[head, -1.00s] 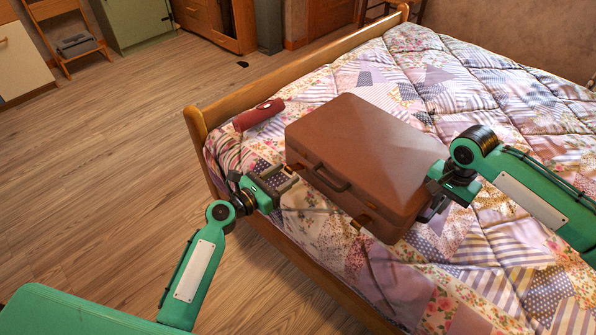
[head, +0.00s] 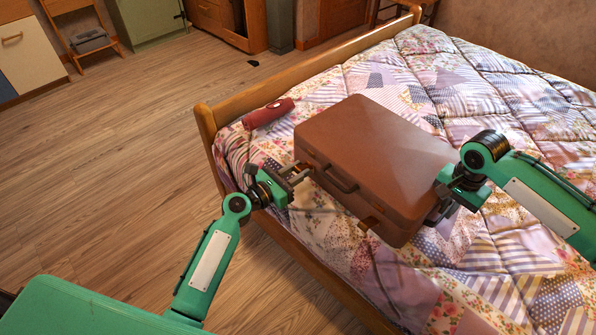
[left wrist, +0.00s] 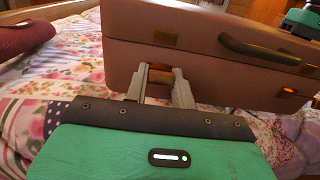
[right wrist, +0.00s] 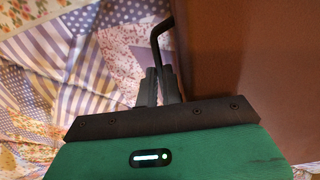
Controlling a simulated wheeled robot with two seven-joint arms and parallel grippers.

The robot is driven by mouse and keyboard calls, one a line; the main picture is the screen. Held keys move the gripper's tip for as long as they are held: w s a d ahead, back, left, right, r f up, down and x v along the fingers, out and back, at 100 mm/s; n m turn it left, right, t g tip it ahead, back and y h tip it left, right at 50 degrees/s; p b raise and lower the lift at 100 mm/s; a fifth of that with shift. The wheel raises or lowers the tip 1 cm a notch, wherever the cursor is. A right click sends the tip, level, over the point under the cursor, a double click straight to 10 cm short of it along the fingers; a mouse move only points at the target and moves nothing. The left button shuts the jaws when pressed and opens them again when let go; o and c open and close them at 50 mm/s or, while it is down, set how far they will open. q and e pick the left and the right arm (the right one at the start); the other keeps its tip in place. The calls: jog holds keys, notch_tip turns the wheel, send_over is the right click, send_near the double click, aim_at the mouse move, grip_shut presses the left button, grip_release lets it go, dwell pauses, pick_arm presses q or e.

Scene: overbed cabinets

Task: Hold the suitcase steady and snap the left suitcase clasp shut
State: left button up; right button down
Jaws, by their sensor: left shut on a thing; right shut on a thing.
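The brown suitcase (head: 375,160) lies closed-lidded on the bed, its carry handle (head: 336,178) on the front side. My left gripper (head: 302,172) is at the front face, left of the handle. In the left wrist view its fingers (left wrist: 163,75) are shut on the left clasp (left wrist: 160,76), below a brass plate (left wrist: 166,38) on the lid. The right clasp (head: 368,224) sticks out at the front; it also shows in the left wrist view (left wrist: 288,90). My right gripper (head: 440,205) is shut on a dark bent side handle (right wrist: 158,38) at the suitcase's right end; the grip itself is partly hidden.
A red rolled item (head: 268,113) lies on the bed left of the suitcase. The wooden bed frame (head: 300,275) runs close below my left gripper. The patchwork quilt (head: 480,90) is clear behind the suitcase. Cabinets stand far back.

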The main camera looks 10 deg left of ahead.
pick_arm(q)
jog(key=shift+d+r+g, duration=0.1)
jog(key=shift+g, duration=0.2)
jog(key=shift+w+d+r+g+y, duration=0.15)
jog(key=shift+r+g+y, duration=0.3)
jog(key=shift+g, duration=0.2)
jog(key=shift+w+d+r+g+y, duration=0.1)
jog(key=shift+r+g+y, duration=0.2)
jog(key=shift+g+y, duration=0.3)
jog(key=shift+w+d+r+g+y, duration=0.1)
jog(key=shift+w+r+g+y, duration=0.1)
jog(key=shift+g+y, duration=0.5)
jog(key=shift+w+d+r+g+y, duration=0.1)
jog(key=shift+w+r+g+y, duration=0.1)
jog(key=shift+g+y, duration=0.45)
jog(key=shift+g, duration=0.3)
jog(key=o, duration=1)
jog(key=v, duration=1.2)
jog(key=shift+a, duration=0.2)
